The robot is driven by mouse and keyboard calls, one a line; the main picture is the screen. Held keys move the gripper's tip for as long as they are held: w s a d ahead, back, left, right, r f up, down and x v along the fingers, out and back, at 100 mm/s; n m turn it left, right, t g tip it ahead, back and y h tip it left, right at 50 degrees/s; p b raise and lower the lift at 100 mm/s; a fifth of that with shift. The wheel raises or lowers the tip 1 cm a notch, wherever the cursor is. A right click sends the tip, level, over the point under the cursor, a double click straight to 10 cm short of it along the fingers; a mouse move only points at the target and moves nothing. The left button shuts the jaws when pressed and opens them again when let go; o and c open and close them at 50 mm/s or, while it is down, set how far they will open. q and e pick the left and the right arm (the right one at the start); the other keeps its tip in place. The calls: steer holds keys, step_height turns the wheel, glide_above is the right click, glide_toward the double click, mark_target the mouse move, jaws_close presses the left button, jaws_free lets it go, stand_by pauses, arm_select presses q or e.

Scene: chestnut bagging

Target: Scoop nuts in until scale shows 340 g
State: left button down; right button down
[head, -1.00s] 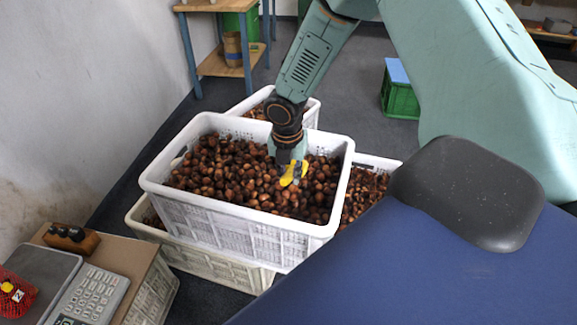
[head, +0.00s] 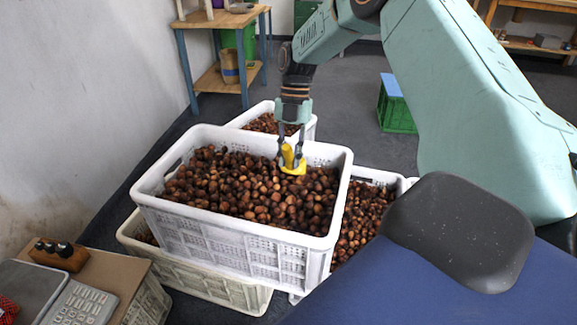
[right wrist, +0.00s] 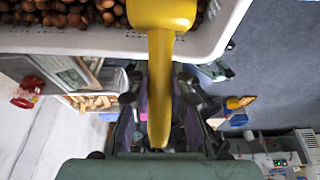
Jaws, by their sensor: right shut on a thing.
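My right gripper (head: 291,143) is shut on the handle of a yellow scoop (head: 294,168), over the far right part of the top white crate (head: 240,232). The scoop also shows in the right wrist view (right wrist: 160,85), with its handle between the fingers. Brown nuts (head: 225,185) fill the crate. I cannot tell whether the scoop touches them or holds any. The scale (head: 28,287) stands at the lower left with its keypad (head: 80,306); no reading is legible. A red net bag (head: 8,310) is partly cut off by the frame edge. My left gripper is not in view.
More nut crates stand below (head: 190,273), behind (head: 262,124) and to the right (head: 365,177) of the top crate. A block with dark knobs (head: 58,255) is beside the scale. A wooden table (head: 220,20) and a green crate (head: 395,108) stand farther back.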

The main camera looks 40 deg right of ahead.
steer(key=shift+w+d+r+g+y+b, duration=0.2)
steer(key=shift+w+d+g+y+b, duration=0.4)
steer(key=shift+d+b, duration=0.3)
steer(key=shift+w+d+r+b, duration=0.1)
steer(key=shift+w+r+b, duration=0.05)
steer(key=shift+r+b, duration=0.15)
steer(key=shift+y, duration=0.3)
step_height(320, 180, up, 3)
steer(key=p, duration=0.3)
steer(key=shift+r, duration=0.2)
steer(key=shift+f, duration=0.1)
steer(key=shift+f, duration=0.1)
